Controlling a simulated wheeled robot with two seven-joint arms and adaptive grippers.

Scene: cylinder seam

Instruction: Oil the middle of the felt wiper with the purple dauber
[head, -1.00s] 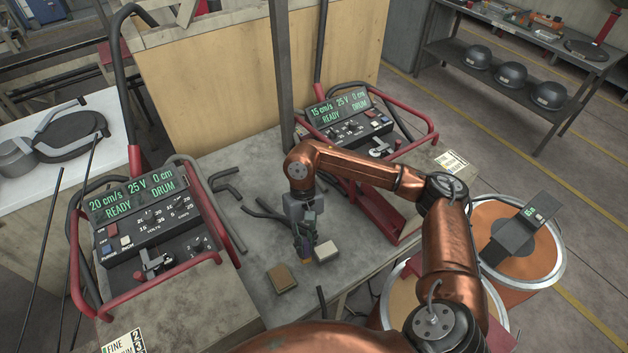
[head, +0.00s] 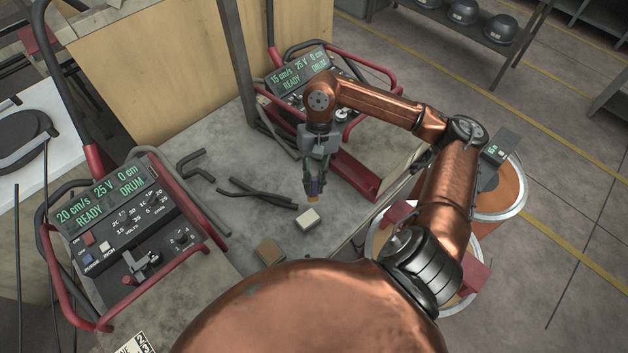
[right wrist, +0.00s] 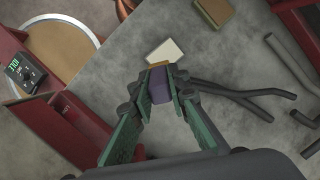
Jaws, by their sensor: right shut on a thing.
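My right gripper (head: 315,180) is shut on the purple dauber (head: 315,188), which points down with its orange tip lowest. In the right wrist view the purple dauber (right wrist: 161,86) sits between the green fingers (right wrist: 160,92). A cream block (head: 307,219) lies on the grey bench, just in front of the tip in the head view; it also shows in the right wrist view (right wrist: 165,51). A tan-brown block (head: 270,252) lies to its front left. I cannot tell for certain which block is the felt wiper. The tip looks raised, apart from both blocks. My left gripper is out of view.
Two red-framed control units (head: 130,225) (head: 300,80) stand left and behind. Several dark bent rods (head: 262,193) lie left of my gripper. Orange drums (head: 500,190) stand off the bench to the right. Bare bench (head: 235,225) lies around the blocks.

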